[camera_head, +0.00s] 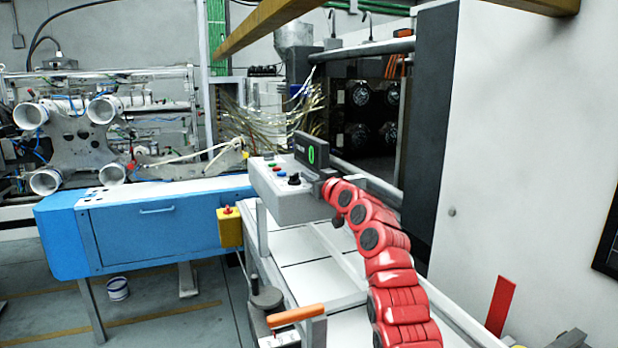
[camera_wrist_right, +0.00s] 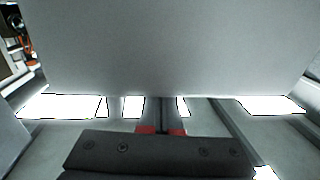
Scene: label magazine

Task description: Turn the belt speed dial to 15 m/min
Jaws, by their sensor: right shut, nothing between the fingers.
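A grey control box (camera_head: 290,208) stands at the middle of the head view, with a black dial (camera_head: 293,180) and small coloured buttons (camera_head: 270,165) on its sloped top. A dark display (camera_head: 311,156) behind the dial shows a green digit that looks like 0. The dial's pointer is too small to read. My red right arm reaches up to the box's right side; its gripper is mostly hidden there in the head view. In the right wrist view, the red-tipped fingers (camera_wrist_right: 161,130) are shut and empty, below a large grey surface. My left gripper is not in view.
A blue cabinet (camera_head: 150,226) lies left of the box, with a yellow box carrying a red button (camera_head: 230,228) between them. A pale panelled surface (camera_head: 312,265) extends below. A large white cabinet (camera_head: 520,120) stands at right. An orange-handled part (camera_head: 296,315) is at the front.

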